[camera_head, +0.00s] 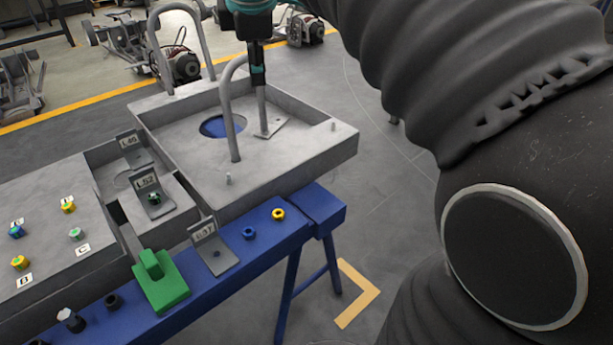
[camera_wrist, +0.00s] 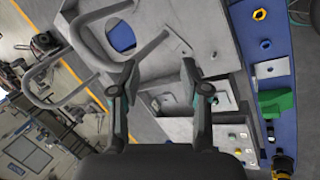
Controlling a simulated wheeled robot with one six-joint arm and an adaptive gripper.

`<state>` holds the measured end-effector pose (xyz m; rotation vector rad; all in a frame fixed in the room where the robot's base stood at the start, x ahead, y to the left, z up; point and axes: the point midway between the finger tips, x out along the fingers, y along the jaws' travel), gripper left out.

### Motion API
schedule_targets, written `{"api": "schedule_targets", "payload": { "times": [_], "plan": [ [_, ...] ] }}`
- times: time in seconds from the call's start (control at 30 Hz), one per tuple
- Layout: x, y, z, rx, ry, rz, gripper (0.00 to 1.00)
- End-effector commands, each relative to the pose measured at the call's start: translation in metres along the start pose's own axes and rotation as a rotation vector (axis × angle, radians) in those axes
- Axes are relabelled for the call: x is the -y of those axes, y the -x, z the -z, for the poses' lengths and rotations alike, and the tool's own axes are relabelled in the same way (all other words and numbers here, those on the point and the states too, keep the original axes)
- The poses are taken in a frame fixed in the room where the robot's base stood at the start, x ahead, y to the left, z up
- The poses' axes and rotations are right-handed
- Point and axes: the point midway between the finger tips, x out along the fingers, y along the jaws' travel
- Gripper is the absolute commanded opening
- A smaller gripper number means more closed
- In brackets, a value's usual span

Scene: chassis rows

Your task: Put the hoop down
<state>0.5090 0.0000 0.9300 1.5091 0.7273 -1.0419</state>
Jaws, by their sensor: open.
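The hoop (camera_head: 225,100) is a grey bent tube standing upright on a shallow grey tray-like chassis part (camera_head: 300,155). One leg ends in a flat foot plate (camera_head: 272,128); the other stands nearer the front. The hoop also shows in the wrist view (camera_wrist: 150,48). My gripper (camera_head: 258,82) is at the upper end of the far leg. In the wrist view my gripper (camera_wrist: 160,66) has its two fingers spread apart, with the tube close to the left fingertip. I cannot tell whether they touch. My gripper hides part of the hoop's top in the head view.
A second grey hoop (camera_head: 154,45) rises at the tray's back edge. A blue round opening (camera_head: 222,126) and short pins (camera_head: 228,180) are on the tray. Floor at right is clear.

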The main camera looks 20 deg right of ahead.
Motion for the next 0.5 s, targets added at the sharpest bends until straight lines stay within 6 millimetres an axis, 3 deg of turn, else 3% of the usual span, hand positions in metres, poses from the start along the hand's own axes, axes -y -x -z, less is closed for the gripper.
{"api": "schedule_targets", "payload": {
  "times": [0.03,0.27,0.5],
  "plan": [
    [0.023,-0.001,-0.006,-0.010,-0.100,-0.002,0.46],
    [0.125,-0.027,-0.027,-0.055,-0.615,0.002,0.46],
    [0.227,-0.070,-0.043,-0.094,-1.113,0.024,0.46]
  ]
}}
